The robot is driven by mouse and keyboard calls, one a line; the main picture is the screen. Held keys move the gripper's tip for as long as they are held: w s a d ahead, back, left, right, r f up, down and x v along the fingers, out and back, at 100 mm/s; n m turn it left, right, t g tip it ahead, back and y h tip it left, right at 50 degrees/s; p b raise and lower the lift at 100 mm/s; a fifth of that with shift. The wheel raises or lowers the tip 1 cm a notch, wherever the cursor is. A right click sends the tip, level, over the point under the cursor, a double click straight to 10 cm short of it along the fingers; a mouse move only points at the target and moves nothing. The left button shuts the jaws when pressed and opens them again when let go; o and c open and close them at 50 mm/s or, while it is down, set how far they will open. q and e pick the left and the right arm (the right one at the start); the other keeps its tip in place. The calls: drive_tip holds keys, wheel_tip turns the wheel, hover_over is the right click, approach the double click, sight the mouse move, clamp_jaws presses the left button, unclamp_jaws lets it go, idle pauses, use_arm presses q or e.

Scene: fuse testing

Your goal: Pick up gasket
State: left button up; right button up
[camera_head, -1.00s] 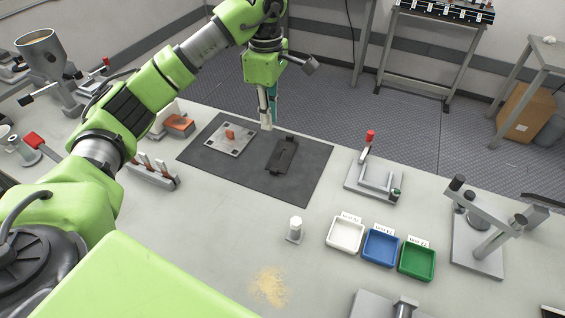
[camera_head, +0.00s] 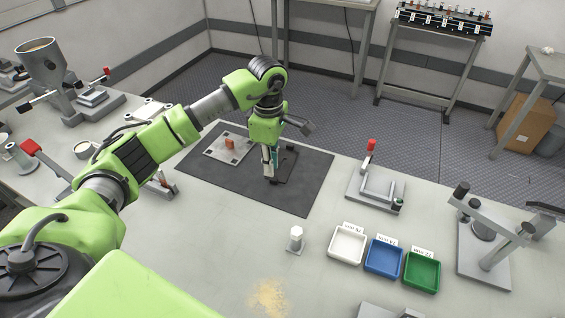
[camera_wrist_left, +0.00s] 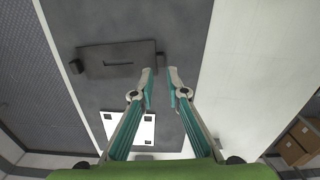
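A dark flat plate (camera_head: 288,158) with a slot lies on the black mat (camera_head: 305,195); it also shows in the left wrist view (camera_wrist_left: 105,63). I cannot tell for certain which piece is the gasket. My left gripper (camera_head: 269,176) points down over the mat, at the near left side of the dark plate. In the left wrist view its fingertips (camera_wrist_left: 160,73) are apart with nothing between them, close to the plate's right end. My right gripper is not in view.
White (camera_head: 347,245), blue (camera_head: 384,258) and green (camera_head: 421,270) trays stand at the front right. A lever fixture (camera_head: 375,185) with a red knob stands right of the mat. A small white-topped post (camera_head: 296,238) stands in front. The mat's right part is free.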

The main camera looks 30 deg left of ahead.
use_arm(q)
wheel_tip(320, 180, down, 4)
drive_tip(key=shift+f+p, duration=0.1)
drive_tip(key=shift+p, duration=0.4)
clamp_jaws()
